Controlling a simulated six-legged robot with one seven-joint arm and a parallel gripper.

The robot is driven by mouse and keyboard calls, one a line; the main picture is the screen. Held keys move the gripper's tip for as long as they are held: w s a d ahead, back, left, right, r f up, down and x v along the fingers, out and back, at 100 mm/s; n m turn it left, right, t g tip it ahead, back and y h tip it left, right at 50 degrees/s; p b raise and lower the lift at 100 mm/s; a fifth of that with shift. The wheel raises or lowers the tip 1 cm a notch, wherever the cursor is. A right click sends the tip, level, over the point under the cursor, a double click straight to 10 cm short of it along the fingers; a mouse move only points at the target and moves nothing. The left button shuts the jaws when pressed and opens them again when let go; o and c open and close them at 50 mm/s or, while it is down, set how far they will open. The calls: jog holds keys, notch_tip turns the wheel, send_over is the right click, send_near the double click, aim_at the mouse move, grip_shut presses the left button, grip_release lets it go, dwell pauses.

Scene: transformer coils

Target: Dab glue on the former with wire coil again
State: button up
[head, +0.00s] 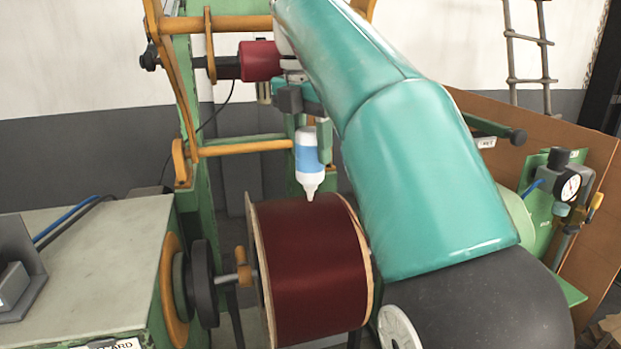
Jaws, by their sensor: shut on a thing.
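The former with wire coil (317,268) is a dark red wound drum between two tan end flanges, mounted level on the machine's shaft. A white glue bottle with a blue label (308,160) is held nozzle down above the coil. Its tip points at the top of the winding, close to it; I cannot tell whether it touches. My gripper (324,142) is shut on the glue bottle at its right side. My teal arm hides part of the area behind and right of the coil. No glue on the winding can be made out.
A green winding machine frame with tan bars (240,147) stands behind the coil. A grey-topped cabinet (95,270) is at left. A pressure gauge (570,187) is at right.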

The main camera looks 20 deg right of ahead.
aim_at(311, 170)
jog(key=shift+f, duration=0.1)
jog(key=shift+f, duration=2.05)
jog(key=shift+f, duration=0.35)
jog(key=shift+r, duration=0.1)
jog(key=shift+r, duration=2.4)
